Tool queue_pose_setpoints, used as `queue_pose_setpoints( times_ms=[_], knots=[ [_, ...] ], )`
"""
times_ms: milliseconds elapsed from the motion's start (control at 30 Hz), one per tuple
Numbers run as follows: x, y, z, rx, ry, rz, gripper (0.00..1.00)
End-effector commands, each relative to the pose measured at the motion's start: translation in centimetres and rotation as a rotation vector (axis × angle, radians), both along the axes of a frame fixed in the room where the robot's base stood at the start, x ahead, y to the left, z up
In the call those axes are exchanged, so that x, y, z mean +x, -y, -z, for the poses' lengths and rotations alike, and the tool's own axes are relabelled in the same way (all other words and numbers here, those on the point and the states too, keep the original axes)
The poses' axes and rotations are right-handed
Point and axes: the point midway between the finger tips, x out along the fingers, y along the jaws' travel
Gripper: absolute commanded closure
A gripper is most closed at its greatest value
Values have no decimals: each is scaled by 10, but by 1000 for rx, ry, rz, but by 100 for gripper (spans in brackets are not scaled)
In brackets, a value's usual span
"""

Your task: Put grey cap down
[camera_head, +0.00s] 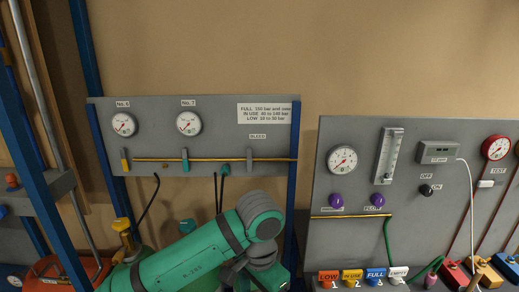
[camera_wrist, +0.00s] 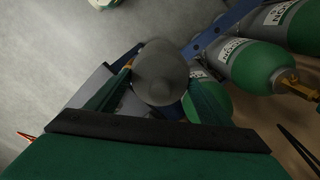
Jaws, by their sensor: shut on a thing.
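The grey cap (camera_wrist: 161,78) is a rounded, dull grey piece in the middle of the wrist view. My gripper (camera_wrist: 160,72) is shut on it, with one finger on each side. The cap hides most of the fingertips and what lies right behind it. In the head view my green arm fills the lower middle, and I cannot make out the gripper or the cap there.
Green-and-grey gas cylinders (camera_wrist: 246,66) stand close on the right of the wrist view, beside a blue rail (camera_wrist: 222,32). Bare grey floor (camera_wrist: 50,60) shows at left. A gauge panel (camera_head: 215,135) and a tagged panel (camera_head: 330,235) stand in front.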

Motion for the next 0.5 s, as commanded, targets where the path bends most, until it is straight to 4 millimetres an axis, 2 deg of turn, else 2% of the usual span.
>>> queue_pose_setpoints(
  times_ms=[33, 100, 500],
  knots=[
    [-1, -1, 20, -5, -5, -37, 80],
    [0, -3, 46, -4, -5, -94, 80],
    [3, 0, 192, -4, -7, -383, 80]
  ],
)
